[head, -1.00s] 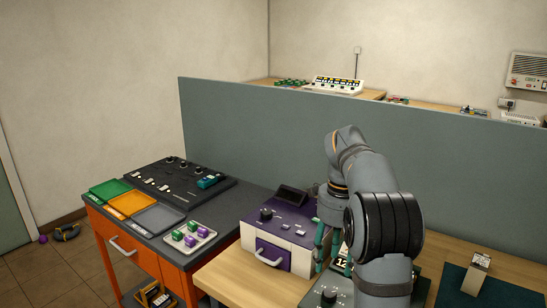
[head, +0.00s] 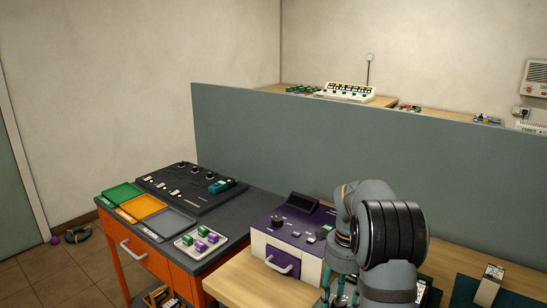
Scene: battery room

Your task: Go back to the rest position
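My arm stands at the right of the head view, in front of the grey partition. My gripper (head: 340,294) has teal fingers and points down over the wooden bench, just right of the purple and white device. Its fingertips are near the bottom edge of the picture, and their spacing is hard to make out. I see nothing clearly held in it.
The purple and white device (head: 284,238) stands on the wooden bench (head: 250,284). Left is an orange cart with green (head: 121,195), orange (head: 141,206) and grey (head: 163,222) trays, a black panel (head: 187,199) and a tray of blocks (head: 193,248). The partition (head: 270,140) rises behind.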

